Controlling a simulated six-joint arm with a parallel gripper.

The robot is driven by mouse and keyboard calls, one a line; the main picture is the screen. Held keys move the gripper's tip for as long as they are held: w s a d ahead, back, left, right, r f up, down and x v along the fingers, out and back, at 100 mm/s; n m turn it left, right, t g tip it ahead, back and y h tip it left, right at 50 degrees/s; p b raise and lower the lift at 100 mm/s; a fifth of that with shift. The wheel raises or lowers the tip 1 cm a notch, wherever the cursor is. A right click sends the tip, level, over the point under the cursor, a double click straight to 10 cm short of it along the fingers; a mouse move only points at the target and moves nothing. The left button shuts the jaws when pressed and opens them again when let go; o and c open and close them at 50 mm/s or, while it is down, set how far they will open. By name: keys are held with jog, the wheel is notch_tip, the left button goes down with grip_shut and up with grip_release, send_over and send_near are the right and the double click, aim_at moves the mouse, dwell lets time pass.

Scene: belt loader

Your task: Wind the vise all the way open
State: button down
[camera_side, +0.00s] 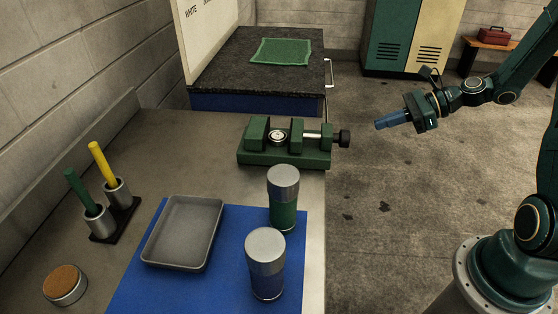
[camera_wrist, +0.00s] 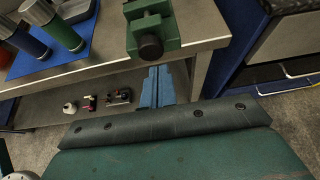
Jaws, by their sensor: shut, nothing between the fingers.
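The green vise (camera_side: 284,158) sits near the back right edge of the bench, with a gap between its jaws. A small round part with a pale face (camera_side: 279,136) sits in that gap. The vise's dark knob (camera_side: 345,138) sticks out past the bench edge on its screw, toward my gripper. My gripper (camera_side: 379,125) has blue fingers, shut and empty, in the air to the right of the knob and apart from it. In the wrist view the vise (camera_wrist: 154,22) and its knob (camera_wrist: 151,46) show just beyond my fingertips (camera_wrist: 154,70).
Two lidded jars, green (camera_side: 283,215) and blue (camera_side: 266,280), stand on a blue mat (camera_side: 140,288) beside a grey tray (camera_side: 148,255). Green and yellow sticks stand in cups at left. A dark-topped cabinet (camera_side: 225,65) is behind. Open floor lies right of the bench.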

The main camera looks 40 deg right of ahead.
jog(key=w+a, duration=0.5)
dwell(0.6)
jog(key=shift+s+f, duration=0.2)
jog(key=shift+f, duration=0.05)
dwell(0.9)
jog(key=shift+s+a+r, duration=0.15)
jog(key=shift+s+a, duration=0.35)
jog(key=shift+a, duration=0.1)
dwell(0.3)
jog(key=shift+s+a+f, duration=0.25)
jog(key=shift+s+a, duration=0.2)
jog(key=shift+s, duration=0.1)
dwell(0.7)
jog(key=shift+r, duration=0.25)
jog(key=shift+r, duration=0.2)
jog(key=shift+s, duration=0.1)
jog(key=shift+s+d, duration=2.05)
